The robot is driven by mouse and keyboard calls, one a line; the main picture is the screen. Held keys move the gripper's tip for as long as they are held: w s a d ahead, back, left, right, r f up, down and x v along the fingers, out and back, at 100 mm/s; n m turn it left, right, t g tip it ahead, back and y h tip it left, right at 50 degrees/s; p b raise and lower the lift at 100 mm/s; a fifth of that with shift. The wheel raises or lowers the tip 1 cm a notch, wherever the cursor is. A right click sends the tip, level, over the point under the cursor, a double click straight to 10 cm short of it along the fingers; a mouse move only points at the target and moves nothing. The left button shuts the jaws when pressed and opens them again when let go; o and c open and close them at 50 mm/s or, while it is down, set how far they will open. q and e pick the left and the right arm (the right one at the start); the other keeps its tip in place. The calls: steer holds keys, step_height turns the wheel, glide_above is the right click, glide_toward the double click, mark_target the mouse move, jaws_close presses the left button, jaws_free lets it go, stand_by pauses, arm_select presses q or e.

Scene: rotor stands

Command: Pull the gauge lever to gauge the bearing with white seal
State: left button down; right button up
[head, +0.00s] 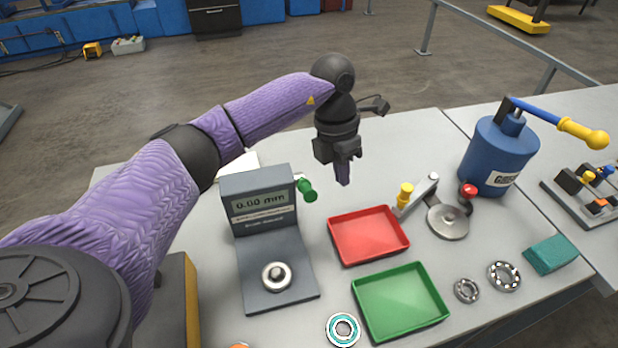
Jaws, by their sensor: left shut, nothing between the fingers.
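The grey gauge (262,203) stands left of the middle of the table, and its display appears to read 0.00 mm. Its lever shows a green knob (307,190) at the right side of the housing. A round piece with a pale white face (276,276), which looks like the bearing with white seal, sits on the gauge's base plate. My left gripper (343,178) points down, shut and empty, to the right of the green knob and apart from it, above the table behind the red tray. My right gripper is not in view.
A red tray (344,255) and a green tray (367,320) stand empty. A teal-sealed bearing (343,329) and open bearings (467,290) (504,276) lie near the front. A yellow-handled device (448,222), a blue canister (497,155) and a teal block (551,254) stand right.

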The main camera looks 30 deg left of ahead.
arm_select(q)
steer(key=a+r+y, duration=0.2)
steer(key=a, duration=0.3)
steer(key=shift+a+r+n+g+y, duration=0.25)
steer(key=shift+a+n+g+y, duration=0.05)
steer(key=shift+a+n+g, duration=0.1)
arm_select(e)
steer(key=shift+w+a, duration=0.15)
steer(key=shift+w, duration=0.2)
arm_select(q)
steer(key=shift+d+f, duration=0.1)
